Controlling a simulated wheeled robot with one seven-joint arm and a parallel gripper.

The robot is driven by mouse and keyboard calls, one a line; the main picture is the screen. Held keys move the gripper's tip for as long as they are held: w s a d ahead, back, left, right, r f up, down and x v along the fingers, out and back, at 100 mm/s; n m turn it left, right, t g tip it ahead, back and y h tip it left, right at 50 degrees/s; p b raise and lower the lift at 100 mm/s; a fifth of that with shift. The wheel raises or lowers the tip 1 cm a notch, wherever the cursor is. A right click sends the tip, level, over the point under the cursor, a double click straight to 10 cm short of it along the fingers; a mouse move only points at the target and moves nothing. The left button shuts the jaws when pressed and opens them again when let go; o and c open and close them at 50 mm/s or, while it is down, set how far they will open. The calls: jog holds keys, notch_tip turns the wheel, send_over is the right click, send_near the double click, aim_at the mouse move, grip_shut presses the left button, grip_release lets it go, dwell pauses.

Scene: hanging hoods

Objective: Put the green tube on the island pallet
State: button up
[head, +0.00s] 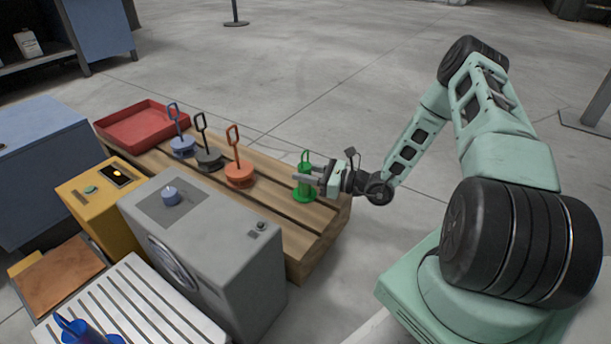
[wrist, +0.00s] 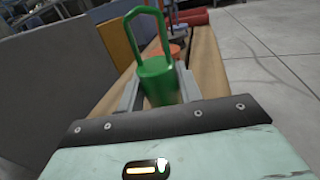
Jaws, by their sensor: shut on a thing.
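The green tube (head: 304,190), with a wide foot and a tall loop handle, is upright at the right end of the wooden slatted pallet (head: 290,234). My gripper (head: 311,179) comes in from the right and is shut on its body. In the wrist view the tube (wrist: 158,80) sits between my two fingers (wrist: 159,92), with its loop pointing up. Its foot appears at the pallet's top; I cannot tell whether it bears weight there. The pallet also shows in the wrist view (wrist: 208,66).
Blue-grey (head: 183,146), dark (head: 208,158) and orange (head: 239,174) looped pieces stand in a row on the pallet, left of the tube. A red tray (head: 128,134) lies at its far left. A grey machine (head: 215,245) and yellow box (head: 90,200) stand along its near side.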

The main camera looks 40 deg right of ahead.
jog(key=o, duration=1.1)
jog(key=shift+f, duration=0.1)
jog(key=shift+o, duration=0.2)
